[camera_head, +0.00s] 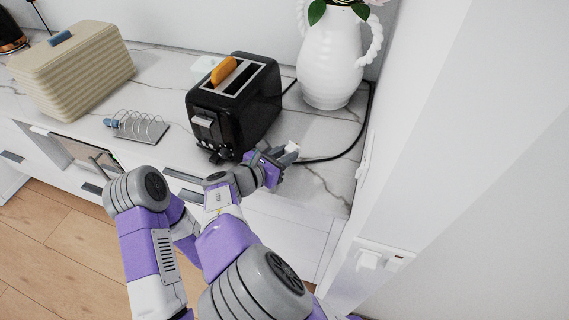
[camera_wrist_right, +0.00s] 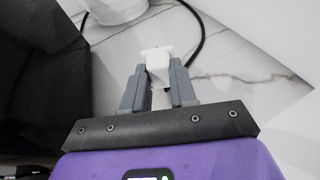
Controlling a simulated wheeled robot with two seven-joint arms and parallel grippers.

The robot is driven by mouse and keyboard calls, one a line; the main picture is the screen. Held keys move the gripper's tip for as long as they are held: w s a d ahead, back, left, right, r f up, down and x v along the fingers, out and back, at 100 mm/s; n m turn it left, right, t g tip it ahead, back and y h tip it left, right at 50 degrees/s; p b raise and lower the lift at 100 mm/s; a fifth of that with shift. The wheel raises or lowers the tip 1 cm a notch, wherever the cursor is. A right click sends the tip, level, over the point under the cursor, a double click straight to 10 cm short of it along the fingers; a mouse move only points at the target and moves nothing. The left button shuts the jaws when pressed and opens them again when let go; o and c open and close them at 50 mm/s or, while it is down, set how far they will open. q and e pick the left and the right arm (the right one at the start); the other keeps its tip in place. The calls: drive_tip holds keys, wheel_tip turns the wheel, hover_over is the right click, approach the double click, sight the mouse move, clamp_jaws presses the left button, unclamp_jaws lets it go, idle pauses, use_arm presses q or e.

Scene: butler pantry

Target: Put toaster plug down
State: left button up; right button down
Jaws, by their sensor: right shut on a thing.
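The white toaster plug (camera_wrist_right: 158,68) is between the fingertips of my right gripper (camera_wrist_right: 158,85), which is shut on it. In the head view the plug (camera_head: 292,148) shows small and pale at the tip of my right gripper (camera_head: 283,155), over the marble counter just right of the toaster's front. The black toaster (camera_head: 235,108) stands upright with a slice of bread in one slot. Its black cord (camera_head: 366,115) runs along the wall and curves back near the plug. I cannot tell whether the plug touches the counter.
A white vase (camera_head: 330,60) stands behind and right of the toaster. A wire toast rack (camera_head: 138,126) and a beige bread box (camera_head: 72,68) are to the left. A wall socket (camera_head: 368,261) is at lower right. Bare marble counter (camera_head: 325,180) lies right of my right gripper.

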wheel_tip(320, 180, down, 3)
drive_tip(key=shift+r+b, duration=0.2)
drive_tip(key=shift+b, duration=0.25)
drive_tip(key=shift+f, duration=0.1)
drive_tip(key=shift+f, duration=0.4)
drive_tip(key=c, duration=0.7)
unclamp_jaws()
drive_tip(key=shift+o, duration=0.2)
